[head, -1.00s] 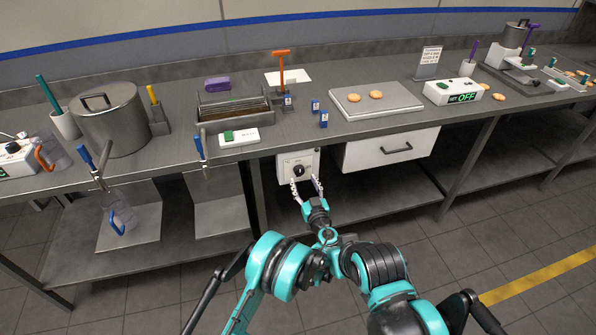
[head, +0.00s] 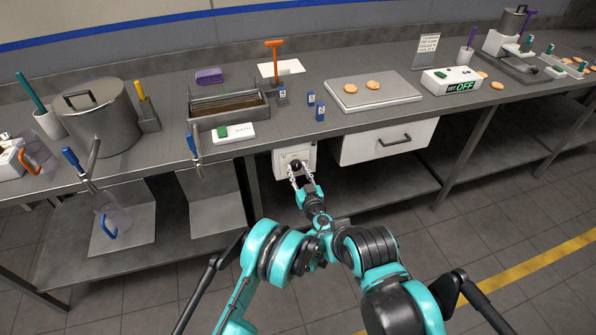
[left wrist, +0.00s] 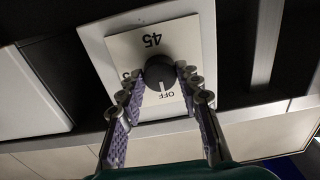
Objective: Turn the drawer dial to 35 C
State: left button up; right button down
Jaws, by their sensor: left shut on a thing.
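The drawer dial is a dark round knob (head: 296,163) on a white control box (head: 306,152) under the bench, left of the white drawer (head: 385,144). My left gripper (head: 301,176) is at the box with its fingers on both sides of the knob. In the left wrist view the knob (left wrist: 160,71) sits between the purple-padded fingers (left wrist: 158,88), shut on it. The plate (left wrist: 128,47) reads 45 and OFF, upside down; a mark at the left is partly hidden by a finger. The white pointer line points at OFF. My right gripper is not in view.
The bench edge overhangs the control box. A lower shelf (head: 400,186) runs beneath, and a bench leg (head: 254,185) stands left of the box. Above, a grey plate (head: 345,97) holds two biscuits, and a display box (head: 440,86) reads SET OFF.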

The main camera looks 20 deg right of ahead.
pick_arm(q)
jog(key=shift+m, duration=0.3)
jog(key=m, duration=0.3)
jog(key=shift+m, duration=0.4)
jog(key=m, duration=1.3)
jog(key=shift+w, duration=0.1)
jog(key=o, duration=1.2)
